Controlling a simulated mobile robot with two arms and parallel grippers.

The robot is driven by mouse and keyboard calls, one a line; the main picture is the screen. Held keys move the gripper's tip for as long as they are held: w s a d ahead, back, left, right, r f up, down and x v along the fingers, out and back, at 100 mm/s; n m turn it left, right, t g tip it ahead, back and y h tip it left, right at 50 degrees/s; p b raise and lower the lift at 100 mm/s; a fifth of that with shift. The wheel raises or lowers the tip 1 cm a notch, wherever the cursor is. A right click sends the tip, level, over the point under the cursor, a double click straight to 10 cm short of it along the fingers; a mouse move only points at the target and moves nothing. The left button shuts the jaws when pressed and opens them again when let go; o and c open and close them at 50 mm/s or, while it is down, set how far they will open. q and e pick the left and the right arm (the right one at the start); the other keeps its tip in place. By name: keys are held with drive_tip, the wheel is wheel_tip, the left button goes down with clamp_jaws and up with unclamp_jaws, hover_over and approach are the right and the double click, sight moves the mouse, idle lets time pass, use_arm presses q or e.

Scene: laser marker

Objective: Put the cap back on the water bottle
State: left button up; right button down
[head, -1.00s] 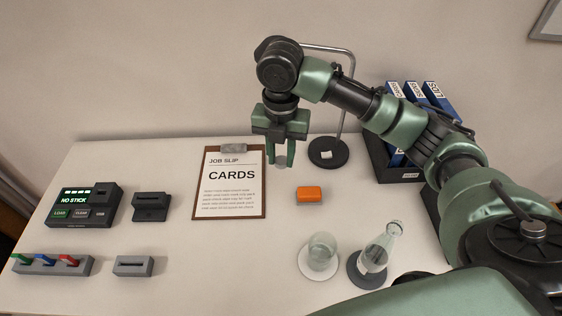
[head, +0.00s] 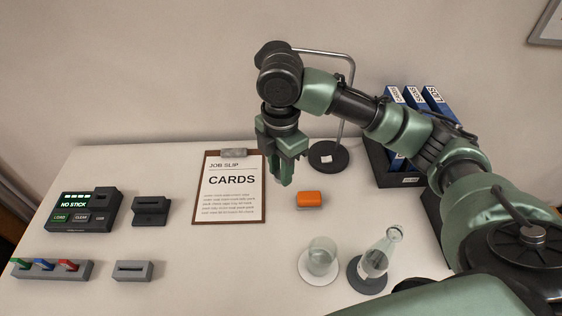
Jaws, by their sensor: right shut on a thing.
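The clear water bottle (head: 378,258) stands on a dark round coaster (head: 366,284) at the front right, and its neck looks uncapped. My right gripper (head: 282,183) points down over the table, behind and left of the bottle, beside the clipboard's right edge. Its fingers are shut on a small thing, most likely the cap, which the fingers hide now. The gripper is well apart from the bottle. My left gripper is out of view.
A glass (head: 321,255) on a white coaster (head: 318,272) stands just left of the bottle. An orange block (head: 309,199) lies behind them. The clipboard (head: 229,217), a metal stand (head: 328,156) and a binder rack (head: 403,180) are farther back. Devices (head: 83,212) fill the left side.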

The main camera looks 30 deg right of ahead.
drive_tip(key=s+a+m, duration=0.2)
drive_tip(key=s+m, duration=0.6)
drive_tip(key=m, duration=1.2)
drive_tip(key=shift+a+r, duration=0.25)
drive_tip(key=shift+a, duration=0.1)
drive_tip(key=shift+s, duration=0.15)
